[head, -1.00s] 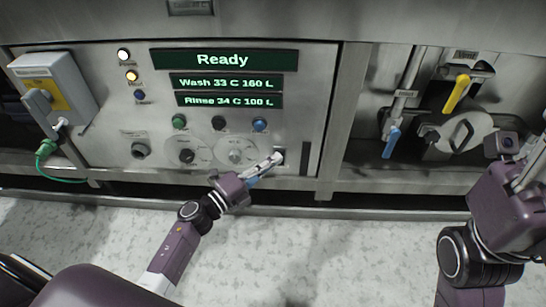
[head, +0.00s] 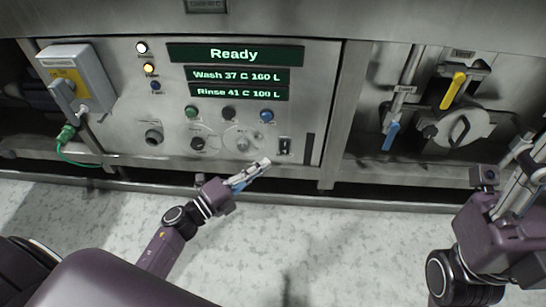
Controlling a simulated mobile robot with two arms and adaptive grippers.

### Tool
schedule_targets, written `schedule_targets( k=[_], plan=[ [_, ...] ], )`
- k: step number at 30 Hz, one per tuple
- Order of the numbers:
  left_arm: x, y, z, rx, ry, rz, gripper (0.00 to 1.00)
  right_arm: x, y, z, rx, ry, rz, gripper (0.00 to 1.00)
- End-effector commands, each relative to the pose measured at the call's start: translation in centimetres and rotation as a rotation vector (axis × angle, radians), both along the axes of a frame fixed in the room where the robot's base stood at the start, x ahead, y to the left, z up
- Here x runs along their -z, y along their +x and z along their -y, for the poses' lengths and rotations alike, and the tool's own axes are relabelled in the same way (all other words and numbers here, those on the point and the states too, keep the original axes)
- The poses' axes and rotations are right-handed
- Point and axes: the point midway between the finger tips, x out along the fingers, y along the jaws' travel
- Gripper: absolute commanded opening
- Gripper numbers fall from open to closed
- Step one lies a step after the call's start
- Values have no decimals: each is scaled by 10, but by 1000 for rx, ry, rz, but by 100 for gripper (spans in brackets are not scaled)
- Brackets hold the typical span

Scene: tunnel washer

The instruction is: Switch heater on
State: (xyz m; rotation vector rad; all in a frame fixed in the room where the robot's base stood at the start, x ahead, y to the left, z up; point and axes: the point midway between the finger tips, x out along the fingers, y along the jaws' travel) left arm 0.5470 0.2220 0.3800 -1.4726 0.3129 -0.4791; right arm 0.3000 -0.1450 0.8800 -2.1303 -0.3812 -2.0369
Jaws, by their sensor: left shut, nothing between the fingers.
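The heater switch (head: 285,147), a small black switch on a pale plate, sits at the lower right of the steel control panel (head: 310,85). Its label is too small to read. My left gripper (head: 264,163) is shut and empty, below and left of the switch and apart from it. An amber lamp (head: 149,69) is lit at the panel's upper left. The display (head: 236,54) reads Ready, with Wash 37 C and Rinse 41 C below. My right gripper (head: 522,160) is at the right edge, partly cut off; its jaw state is unclear.
A grey isolator box (head: 75,75) with a green-cabled plug (head: 67,133) is at left. Knobs and green, black and blue buttons line the panel. Yellow (head: 453,91) and blue (head: 391,135) valve handles are at right. The floor in front is clear.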

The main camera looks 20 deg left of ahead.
Motion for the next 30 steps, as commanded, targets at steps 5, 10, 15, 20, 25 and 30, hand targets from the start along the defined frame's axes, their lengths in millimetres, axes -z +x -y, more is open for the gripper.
schedule_targets(
  k=[5,10,15,20,25,30],
  plan=[
    [-5,-25,-14,0,1,-3,0,3,2,1,-2,3,-32,46],
    [-6,-34,-19,0,0,-1,0,5,2,1,-2,4,-42,46],
    [-6,-35,-20,0,1,0,0,6,2,1,-3,4,-44,46],
    [-6,-35,-20,0,1,0,0,6,2,1,-3,4,-44,46],
    [-5,-35,-20,0,0,0,0,6,2,1,-3,4,-44,46],
    [-23,-36,-7,21,-49,18,0,6,2,2,-3,3,-47,46]
  ],
)
